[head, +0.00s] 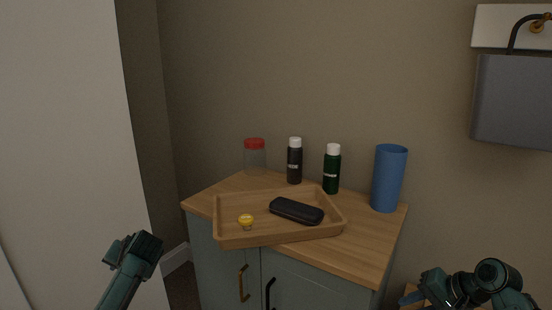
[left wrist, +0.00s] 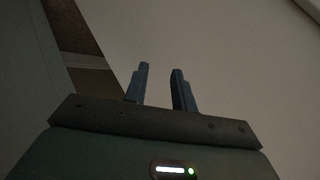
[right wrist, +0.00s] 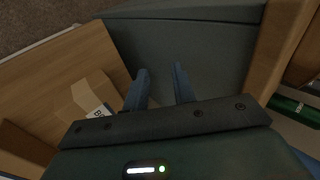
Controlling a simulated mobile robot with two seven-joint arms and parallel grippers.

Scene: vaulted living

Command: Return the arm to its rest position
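My left arm (head: 135,260) shows at the lower left of the head view, beside the cabinet and apart from it. In the left wrist view my left gripper (left wrist: 160,82) has its two fingers apart with nothing between them. My right arm (head: 475,288) is at the lower right of the head view, right of the cabinet. In the right wrist view my right gripper (right wrist: 160,82) has its fingers apart and empty, above a grey-green panel (right wrist: 195,45). In the head view the fingertips are too small to read.
A corner cabinet (head: 350,255) holds a wooden tray (head: 280,238) with a black case (head: 296,210) and yellow-topped item (head: 246,221). Behind stand a red-lidded jar (head: 255,158), dark bottle (head: 295,162), green bottle (head: 331,170) and blue cup (head: 388,180). A wooden surface (right wrist: 65,65) lies near my right gripper.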

